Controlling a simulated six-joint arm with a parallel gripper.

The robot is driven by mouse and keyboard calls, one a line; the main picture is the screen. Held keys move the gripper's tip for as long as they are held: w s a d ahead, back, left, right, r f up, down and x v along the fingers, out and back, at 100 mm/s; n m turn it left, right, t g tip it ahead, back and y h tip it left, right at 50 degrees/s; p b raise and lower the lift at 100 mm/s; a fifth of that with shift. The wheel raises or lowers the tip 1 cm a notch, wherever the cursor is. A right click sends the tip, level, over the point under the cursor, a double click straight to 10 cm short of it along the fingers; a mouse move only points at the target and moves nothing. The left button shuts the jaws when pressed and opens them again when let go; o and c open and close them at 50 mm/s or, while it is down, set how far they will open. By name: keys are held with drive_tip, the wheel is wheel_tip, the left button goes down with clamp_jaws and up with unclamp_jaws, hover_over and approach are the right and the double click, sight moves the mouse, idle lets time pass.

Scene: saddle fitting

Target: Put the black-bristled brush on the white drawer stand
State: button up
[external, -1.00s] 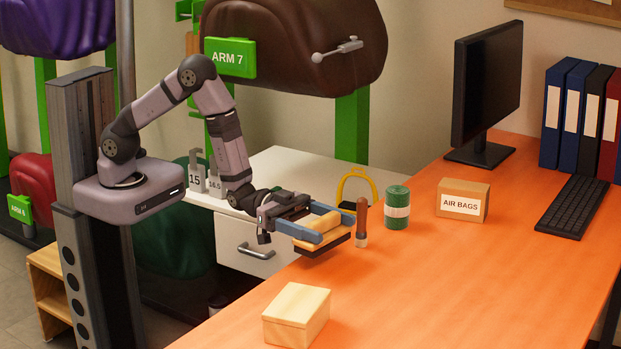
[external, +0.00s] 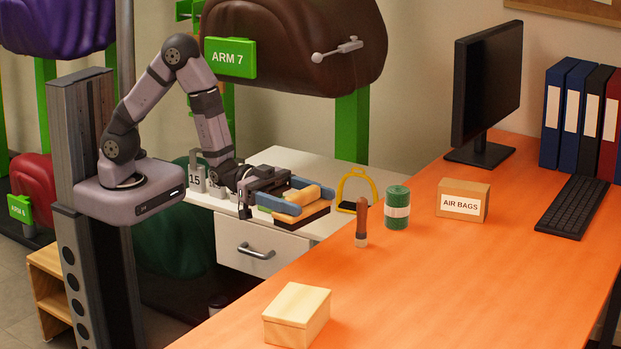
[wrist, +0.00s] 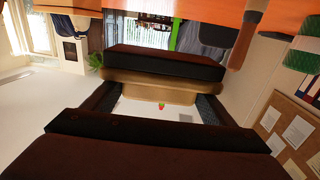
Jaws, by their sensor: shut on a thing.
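The black-bristled brush (external: 303,213) has a light wooden body with dark bristles on its underside. My gripper (external: 292,200) is shut on its wooden body, one blue finger on each side. In the external view the brush is held over the front right part of the white drawer stand (external: 235,240); its gap to the top is hard to judge. In the wrist view the brush (wrist: 165,65) sits across the far end of the fingers, its dark bristle block showing.
On the stand are grey number tags (external: 196,178) at the left and a yellow stirrup (external: 357,184) at the right back. The orange desk (external: 420,290) holds a wooden-handled tool (external: 361,222), a green roll (external: 397,207), an air bags box (external: 462,200) and a wooden box (external: 296,314).

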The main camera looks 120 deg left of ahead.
sight(308, 187)
drive_tip(key=a+r, duration=0.1)
drive_tip(key=a+r+n+y, duration=0.1)
drive_tip(key=r, duration=0.1)
drive_tip(key=s+r+y, duration=0.1)
drive_tip(key=r, duration=0.1)
drive_tip(key=shift+s+a, duration=0.1)
drive_tip(key=shift+a, duration=0.3)
drive_tip(key=shift+s+a+r+n+y, duration=0.1)
drive_tip(key=shift+s+a+n+y, duration=0.85)
drive_tip(key=shift+a+y, duration=0.2)
drive_tip(key=s+d+f+m+h, duration=0.1)
drive_tip(key=s+d+f, duration=0.1)
drive_tip(key=d+f, duration=0.55)
drive_tip(key=s+d+f+m+h, duration=0.1)
drive_tip(key=s+d+f, duration=0.25)
drive_tip(key=f, duration=0.75)
wheel_tip(308, 187, up, 15)
drive_tip(key=p, duration=1.5)
drive_tip(key=shift+w+r, duration=0.2)
drive_tip(key=shift+w, duration=0.2)
drive_tip(key=shift+f+n, duration=0.1)
drive_tip(key=shift+n, duration=0.15)
